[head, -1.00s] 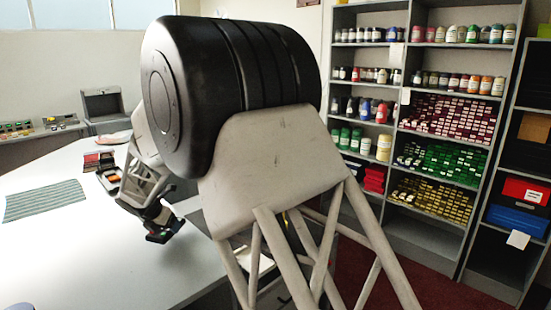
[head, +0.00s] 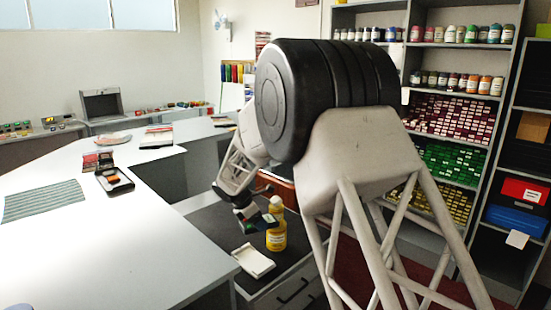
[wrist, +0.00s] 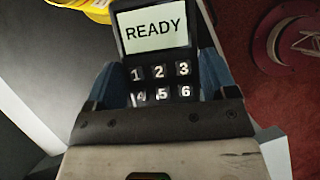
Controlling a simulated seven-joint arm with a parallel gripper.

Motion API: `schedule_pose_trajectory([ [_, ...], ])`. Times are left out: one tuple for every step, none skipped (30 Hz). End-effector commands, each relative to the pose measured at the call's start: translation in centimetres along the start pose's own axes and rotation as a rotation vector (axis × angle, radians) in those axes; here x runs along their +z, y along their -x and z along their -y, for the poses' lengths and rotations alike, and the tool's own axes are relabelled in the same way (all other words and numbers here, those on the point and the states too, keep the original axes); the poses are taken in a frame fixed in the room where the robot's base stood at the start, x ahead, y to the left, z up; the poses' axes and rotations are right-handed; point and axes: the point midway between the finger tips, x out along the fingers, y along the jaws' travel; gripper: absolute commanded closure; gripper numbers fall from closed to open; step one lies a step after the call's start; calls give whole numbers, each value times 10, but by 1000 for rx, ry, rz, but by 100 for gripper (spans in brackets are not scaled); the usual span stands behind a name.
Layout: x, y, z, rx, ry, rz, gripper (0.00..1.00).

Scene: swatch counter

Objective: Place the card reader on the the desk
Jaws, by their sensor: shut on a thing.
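The card reader (wrist: 155,62) is dark, with a lit screen reading READY and number keys, in the wrist view. My gripper (wrist: 158,88) is shut on it, with a blue finger on each side. In the head view my gripper (head: 252,216) is small and dark, right of the white desk (head: 130,245) and above a lower dark-topped drawer unit. The reader is too small there to make out clearly. The desk has a wide bare area at its front.
A yellow bottle (head: 276,238) stands close beside my gripper on the drawer unit, near a white tray (head: 253,262). A striped cloth (head: 45,199) and a black tray (head: 114,181) with an orange item lie on the desk. Shelves (head: 445,130) stand at right.

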Motion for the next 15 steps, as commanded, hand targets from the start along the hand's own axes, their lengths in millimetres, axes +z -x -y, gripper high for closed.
schedule_pose_trajectory([
  [14, -10, 6, -23, -40, 0, 59],
  [21, -15, 8, -36, -62, 0, 59],
  [30, -22, 13, -54, -94, 1, 59],
  [37, -27, 16, -68, -117, 0, 59],
  [43, -32, 20, -81, -141, 0, 59],
  [51, -38, 24, -99, -172, -1, 59],
  [58, -44, 28, -113, -196, 0, 59],
  [64, -48, 32, -126, -219, 0, 59],
  [73, -55, 36, -143, -251, 0, 59],
  [79, -60, 40, -157, -275, 0, 59],
  [85, -65, 44, -171, -299, 0, 59],
  [92, -72, 49, -191, -332, 0, 59],
  [98, -78, 53, -205, -357, -1, 59],
  [103, -83, 57, -219, -382, 0, 59],
  [110, -91, 62, -240, -417, 0, 59],
])
